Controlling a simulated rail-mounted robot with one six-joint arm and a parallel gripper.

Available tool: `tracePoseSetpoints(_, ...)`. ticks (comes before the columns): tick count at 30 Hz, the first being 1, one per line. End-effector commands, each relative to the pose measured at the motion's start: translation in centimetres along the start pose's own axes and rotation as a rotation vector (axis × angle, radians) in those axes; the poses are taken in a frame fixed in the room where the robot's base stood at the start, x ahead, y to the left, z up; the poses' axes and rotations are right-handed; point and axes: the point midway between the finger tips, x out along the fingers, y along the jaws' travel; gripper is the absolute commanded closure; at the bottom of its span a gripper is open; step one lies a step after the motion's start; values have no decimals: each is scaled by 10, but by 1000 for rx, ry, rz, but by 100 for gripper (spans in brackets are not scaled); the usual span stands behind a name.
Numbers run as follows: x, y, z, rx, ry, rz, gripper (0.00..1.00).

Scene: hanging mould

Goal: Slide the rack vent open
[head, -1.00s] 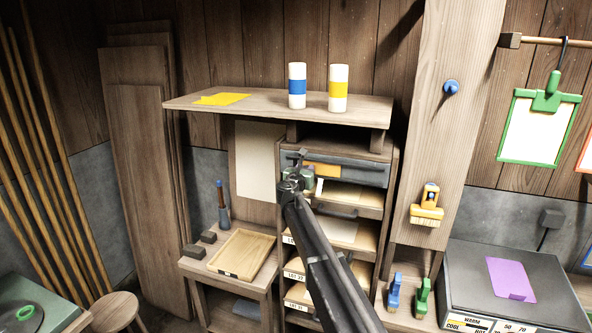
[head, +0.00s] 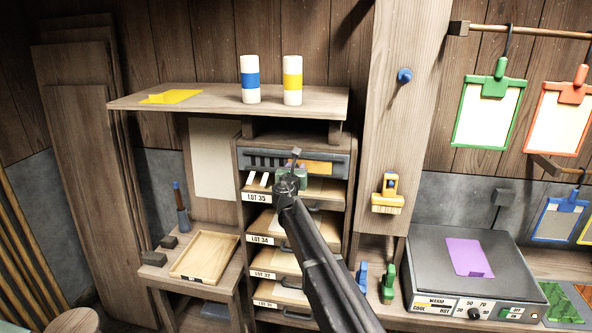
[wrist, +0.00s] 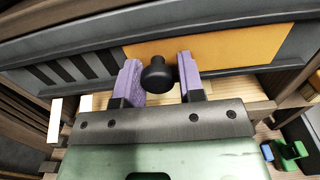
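The rack vent is a grey panel (head: 250,151) across the top of the drying rack (head: 353,200). Dark slots are uncovered on its left half, also in the wrist view (wrist: 70,70). An orange slide plate (wrist: 235,50) covers the part to the right, with a bare grey strip at its far right end. Its black knob (wrist: 157,75) stands between the purple fingers of my gripper (wrist: 162,78). The fingers sit close on both sides of the knob and look shut on it. In the head view my gripper (head: 292,172) hides the front of the plate's lower left part.
Below the vent are several labelled shelves, LOT 35 (head: 258,198) at the top. A board above holds a blue-banded bottle (head: 249,80) and a yellow-banded bottle (head: 292,82). A wooden post (head: 405,130) with a yellow clamp (head: 387,195) stands close on the right.

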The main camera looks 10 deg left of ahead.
Motion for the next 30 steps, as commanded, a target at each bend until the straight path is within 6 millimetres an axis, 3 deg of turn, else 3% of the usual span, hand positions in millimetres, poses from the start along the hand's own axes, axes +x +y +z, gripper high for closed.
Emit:
tracePoseSetpoints(1,0,-2,-1,0,0,-2,58)
tracePoseSetpoints(4,0,-1,-1,-1,0,-1,43)
tracePoseSetpoints(14,-3,0,0,-1,-1,1,43)
tracePoseSetpoints(19,-30,-1,0,-1,-1,3,43)
tracePoseSetpoints(27,-96,-2,-1,-1,0,1,43)
tracePoseSetpoints(30,-107,-1,-1,-1,0,1,43)
